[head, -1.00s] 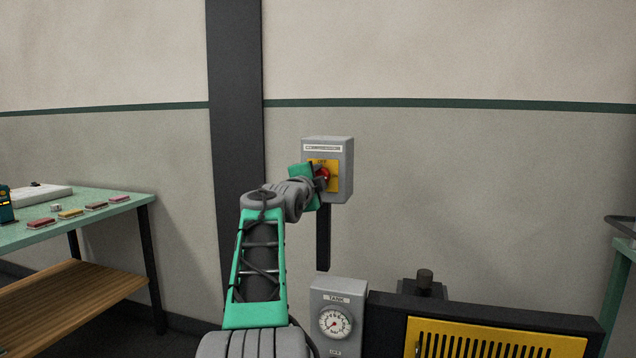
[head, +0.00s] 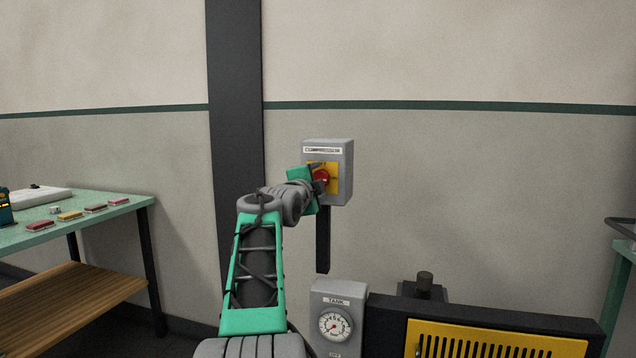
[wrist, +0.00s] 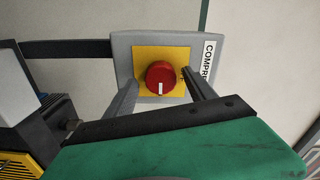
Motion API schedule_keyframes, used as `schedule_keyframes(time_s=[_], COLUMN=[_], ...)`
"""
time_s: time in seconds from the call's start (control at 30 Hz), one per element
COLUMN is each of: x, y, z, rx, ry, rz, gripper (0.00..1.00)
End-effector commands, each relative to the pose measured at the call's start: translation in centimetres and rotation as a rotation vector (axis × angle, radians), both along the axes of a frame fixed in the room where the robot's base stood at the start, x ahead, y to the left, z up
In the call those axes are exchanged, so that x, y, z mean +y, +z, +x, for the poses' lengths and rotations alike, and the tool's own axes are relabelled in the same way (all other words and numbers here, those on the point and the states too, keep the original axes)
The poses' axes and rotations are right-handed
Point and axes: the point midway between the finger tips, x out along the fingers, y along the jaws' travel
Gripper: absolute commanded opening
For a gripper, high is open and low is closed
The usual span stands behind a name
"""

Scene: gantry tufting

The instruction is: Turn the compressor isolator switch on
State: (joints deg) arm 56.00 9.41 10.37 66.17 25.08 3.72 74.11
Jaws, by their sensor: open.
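The compressor isolator is a grey wall box (head: 341,158) with a yellow plate (head: 332,170) and a round red knob (head: 321,176). In the wrist view the red knob (wrist: 160,76) carries a white mark pointing toward the bottom of the picture. My gripper (wrist: 160,92) is open, with one finger on each side of the knob. Gaps show between the fingers and the knob in the wrist view; whether the tips reach level with it I cannot tell. In the head view my gripper (head: 316,182) partly covers the knob and plate.
A grey tank gauge box (head: 338,297) and a dark unit with a yellow grille (head: 495,340) stand below. A green-topped bench (head: 95,222) with small blocks is at left. Dark conduit (head: 323,240) runs down from the isolator. The wall right of it is clear.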

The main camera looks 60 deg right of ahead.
Motion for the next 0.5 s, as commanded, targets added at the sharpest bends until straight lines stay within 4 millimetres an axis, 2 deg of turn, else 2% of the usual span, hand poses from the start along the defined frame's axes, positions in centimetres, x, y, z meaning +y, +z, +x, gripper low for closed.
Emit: schedule_keyframes(time_s=[0.2, 0.3, 0.5], x=[4.4, 6.0, 6.8], y=[0.0, 0.0, 0.0], z=[-0.6, -0.9, -1.1], rx=[-0.001, -0.001, -0.001], ry=[0.002, 0.002, -0.001], rz=[-0.001, -0.001, 0.000], gripper=[0.64, 0.64, 0.64])
